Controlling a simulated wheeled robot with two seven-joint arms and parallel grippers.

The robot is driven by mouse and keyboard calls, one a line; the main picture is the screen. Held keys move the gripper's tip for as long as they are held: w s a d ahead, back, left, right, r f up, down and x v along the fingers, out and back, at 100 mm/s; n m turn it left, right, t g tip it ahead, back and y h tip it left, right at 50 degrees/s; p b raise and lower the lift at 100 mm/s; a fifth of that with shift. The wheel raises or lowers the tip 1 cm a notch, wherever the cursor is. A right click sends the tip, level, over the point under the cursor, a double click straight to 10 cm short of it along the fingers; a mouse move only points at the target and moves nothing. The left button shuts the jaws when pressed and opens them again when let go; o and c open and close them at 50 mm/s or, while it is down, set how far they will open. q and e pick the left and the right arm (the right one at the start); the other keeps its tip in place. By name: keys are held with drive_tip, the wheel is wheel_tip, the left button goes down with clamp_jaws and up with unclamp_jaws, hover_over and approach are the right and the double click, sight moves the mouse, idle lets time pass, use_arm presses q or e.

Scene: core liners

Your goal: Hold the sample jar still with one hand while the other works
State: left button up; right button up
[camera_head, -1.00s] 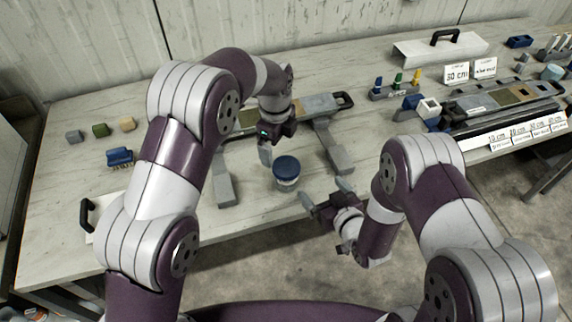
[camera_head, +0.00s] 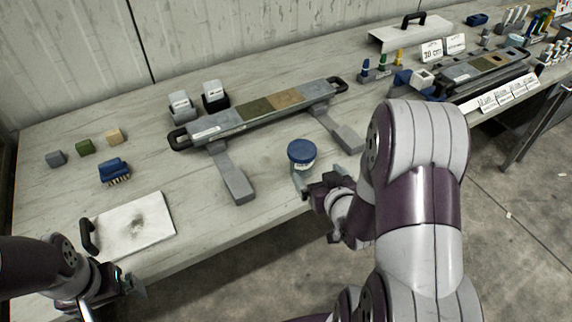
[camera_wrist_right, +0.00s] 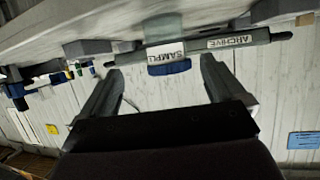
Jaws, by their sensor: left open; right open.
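The sample jar (camera_head: 302,160) has a blue lid and a white label and stands upright on the table, in front of the long core tray. In the right wrist view the jar (camera_wrist_right: 168,48) appears upside down, ahead of and between my right fingers. My right gripper (camera_head: 322,180) is open at the jar's near side. Its left finger looks very close to the jar; I cannot tell if they touch. The right wrist view shows both fingers spread (camera_wrist_right: 160,85) with nothing between their bases. My left gripper (camera_head: 132,287) is open and empty at the lower left, near the table's front edge.
The core tray (camera_head: 225,122) rests on grey supports behind the jar. A white board with a black handle (camera_head: 135,228) lies front left. A blue brush (camera_head: 114,170) and small blocks (camera_head: 85,147) lie left. A second tray and labels stand right. Table between brush and tray is clear.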

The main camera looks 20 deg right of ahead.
sight(305, 166)
drive_tip(key=x, duration=0.6)
drive_tip(key=a+x, duration=0.1)
drive_tip(key=x, duration=0.3)
drive_tip(key=shift+f, duration=0.1)
drive_tip(key=c, duration=1.1)
